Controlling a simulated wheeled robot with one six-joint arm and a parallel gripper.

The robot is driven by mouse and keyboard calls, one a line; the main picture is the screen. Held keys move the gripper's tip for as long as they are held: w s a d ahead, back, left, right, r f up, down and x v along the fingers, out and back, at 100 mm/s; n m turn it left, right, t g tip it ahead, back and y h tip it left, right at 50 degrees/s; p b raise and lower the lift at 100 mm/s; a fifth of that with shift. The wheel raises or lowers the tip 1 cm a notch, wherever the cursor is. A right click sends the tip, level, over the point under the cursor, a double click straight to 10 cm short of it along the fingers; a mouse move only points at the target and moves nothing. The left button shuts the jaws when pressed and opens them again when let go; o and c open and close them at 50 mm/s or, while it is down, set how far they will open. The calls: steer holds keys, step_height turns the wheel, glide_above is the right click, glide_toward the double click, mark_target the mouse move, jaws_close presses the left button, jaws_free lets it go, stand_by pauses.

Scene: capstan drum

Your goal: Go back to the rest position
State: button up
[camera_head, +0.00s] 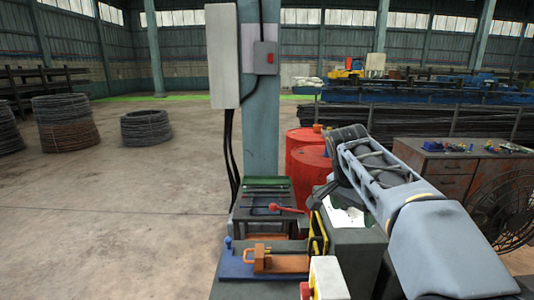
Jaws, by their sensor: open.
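My arm (375,175) reaches up from the lower right, over a dark green machine housing (357,245), to a bent dark joint near the red drums. My gripper cannot be made out; the end of the arm past that joint is hidden or merges with the machine parts behind it. No held object can be seen.
A red-knobbed lever (287,209) and a yellow-black part (318,232) sit beside the housing. An orange clamp (278,262) lies on a blue plate. Red drums (310,160) and a column (262,100) stand behind. A fan (505,210) is at right; left floor is open.

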steer(key=s+a+f+n+t+y, duration=0.2)
steer(key=s+a+f+n+y, duration=0.1)
steer(key=s+f+n, duration=0.8)
steer(key=s+f, duration=0.3)
steer(key=s, duration=0.2)
steer(key=shift+s+a+f+t, duration=0.15)
steer(key=shift+a+f+t, duration=0.25)
